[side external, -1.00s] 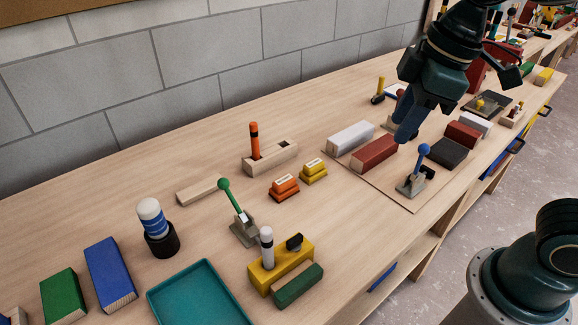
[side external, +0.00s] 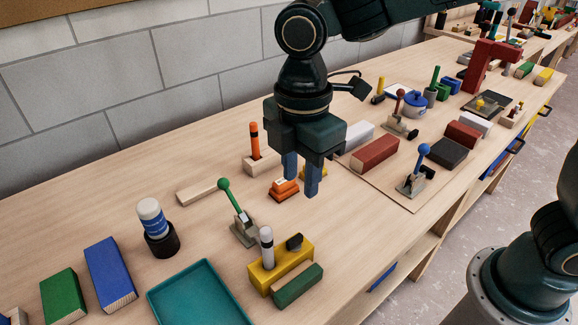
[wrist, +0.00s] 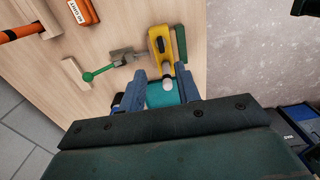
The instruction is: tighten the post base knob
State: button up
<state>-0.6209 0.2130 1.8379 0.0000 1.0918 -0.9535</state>
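The yellow post base (side external: 306,251) stands near the front edge of the bench, with a grey-and-white post (side external: 267,248) upright in it and a black knob (side external: 294,242) on top. A green batten (side external: 298,286) lies along its front side. My gripper (side external: 300,187) is open and empty in the air, up and to the right of the base in the side view. In the wrist view my gripper (wrist: 163,76) has its fingers apart, with the yellow base (wrist: 181,45) and black knob (wrist: 160,45) beyond the tips. The post's white top (wrist: 168,85) shows between the fingers.
A green-handled toggle clamp (side external: 240,225) stands left of the base. A teal tray (side external: 197,296) lies in front. Orange (side external: 283,192) and yellow labelled blocks are close below my gripper in the picture. A blue-handled clamp (side external: 416,180) is at right.

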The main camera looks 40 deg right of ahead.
aim_at(299, 235)
jog(key=shift+f, duration=0.15)
notch_tip(299, 235, down, 14)
jog(key=shift+r, duration=0.25)
dwell(0.5)
grip_shut()
